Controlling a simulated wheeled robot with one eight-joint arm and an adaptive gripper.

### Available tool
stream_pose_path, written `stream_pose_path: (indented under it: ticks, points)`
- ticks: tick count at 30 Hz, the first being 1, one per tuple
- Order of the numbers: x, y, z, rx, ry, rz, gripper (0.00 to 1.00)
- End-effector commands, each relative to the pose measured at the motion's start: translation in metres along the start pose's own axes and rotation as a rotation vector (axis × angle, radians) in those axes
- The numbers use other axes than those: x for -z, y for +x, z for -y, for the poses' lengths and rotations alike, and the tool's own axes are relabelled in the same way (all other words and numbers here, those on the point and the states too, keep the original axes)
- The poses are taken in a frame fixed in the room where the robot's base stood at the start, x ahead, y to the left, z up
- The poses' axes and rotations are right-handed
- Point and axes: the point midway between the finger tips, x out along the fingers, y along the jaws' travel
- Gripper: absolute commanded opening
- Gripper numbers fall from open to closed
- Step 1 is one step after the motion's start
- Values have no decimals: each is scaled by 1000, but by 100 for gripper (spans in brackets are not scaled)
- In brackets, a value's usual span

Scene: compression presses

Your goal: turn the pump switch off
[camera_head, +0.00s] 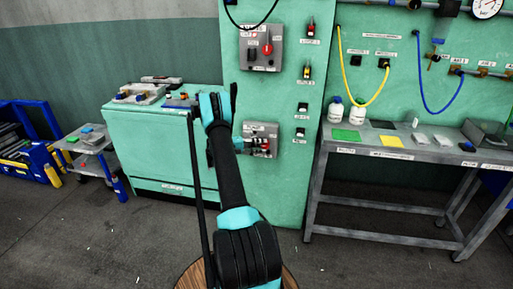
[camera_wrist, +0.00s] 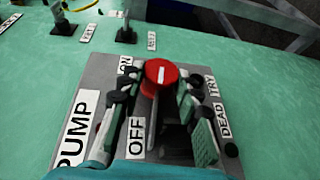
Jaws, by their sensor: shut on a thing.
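My gripper (camera_wrist: 160,84) is shut on the knob, one finger on each side. The fingers hide part of the panel and the knob's lower part. In the head view, my gripper (camera_head: 250,146) reaches the lower grey panel (camera_head: 263,129) from the left.
An upper grey panel (camera_head: 261,48) with another red switch is above the pump panel. Small switches (camera_head: 302,108) are to the right. A grey table (camera_head: 400,152) with bottles stands on the right, and a green cabinet (camera_head: 150,150) on the left.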

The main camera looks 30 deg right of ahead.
Motion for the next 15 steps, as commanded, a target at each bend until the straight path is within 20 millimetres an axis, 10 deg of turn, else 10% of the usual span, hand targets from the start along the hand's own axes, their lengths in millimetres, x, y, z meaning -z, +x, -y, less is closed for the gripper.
stream_pose_path:
  ticks: [15]
  points:
    - [2, 0, 3, -119, -50, -4, 0]
